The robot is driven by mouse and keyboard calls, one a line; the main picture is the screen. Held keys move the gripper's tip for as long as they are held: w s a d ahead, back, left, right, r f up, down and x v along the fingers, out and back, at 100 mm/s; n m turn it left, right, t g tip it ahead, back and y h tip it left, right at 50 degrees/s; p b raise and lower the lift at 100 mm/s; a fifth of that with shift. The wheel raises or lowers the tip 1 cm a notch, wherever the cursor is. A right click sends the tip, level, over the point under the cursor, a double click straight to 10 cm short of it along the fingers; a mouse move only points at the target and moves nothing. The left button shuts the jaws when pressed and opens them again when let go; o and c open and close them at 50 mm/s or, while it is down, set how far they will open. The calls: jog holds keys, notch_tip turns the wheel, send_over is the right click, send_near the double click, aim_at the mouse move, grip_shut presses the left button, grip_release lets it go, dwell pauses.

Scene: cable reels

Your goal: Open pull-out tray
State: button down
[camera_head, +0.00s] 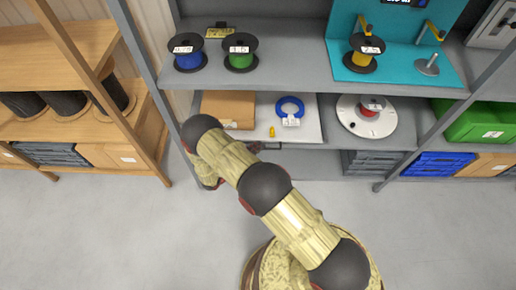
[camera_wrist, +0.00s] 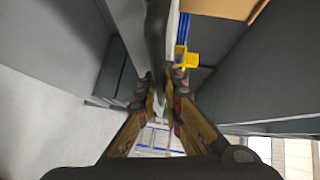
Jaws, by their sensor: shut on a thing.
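The pull-out tray (camera_head: 312,127) is a pale flat board in the middle level of the grey shelf unit, below the upper shelf. It carries a brown cardboard box (camera_head: 228,108), a blue cable coil (camera_head: 290,104) and a small yellow object (camera_head: 272,131). I cannot tell how far the tray stands out. My gripper (camera_wrist: 162,88) is shut on a dark bar (camera_wrist: 157,40) along the tray's front edge in the wrist view. The yellow object (camera_wrist: 186,58) lies close to the fingers there.
A blue reel (camera_head: 188,54), a green reel (camera_head: 240,53) and a yellow reel (camera_head: 364,56) stand on the upper shelf. A white round turntable (camera_head: 368,116) is right of the tray. A wooden rack (camera_head: 60,125) stands left. The grey floor (camera_head: 440,235) in front is clear.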

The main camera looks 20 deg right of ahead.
jog(key=shift+s, duration=0.1)
dwell(0.3)
jog(key=s+a+p, duration=0.1)
jog(key=s+a, duration=0.2)
jog(key=s, duration=0.7)
jog(key=s+a+p, duration=0.1)
jog(key=s+a, duration=0.2)
jog(key=s, duration=0.7)
jog(key=s+a+p, duration=0.1)
jog(key=s+a, duration=0.3)
jog(key=s, duration=0.6)
jog(key=shift+s, duration=0.15)
jog(key=shift+f, duration=0.1)
jog(key=c, duration=1.9)
grip_release()
jog(key=v, duration=1.2)
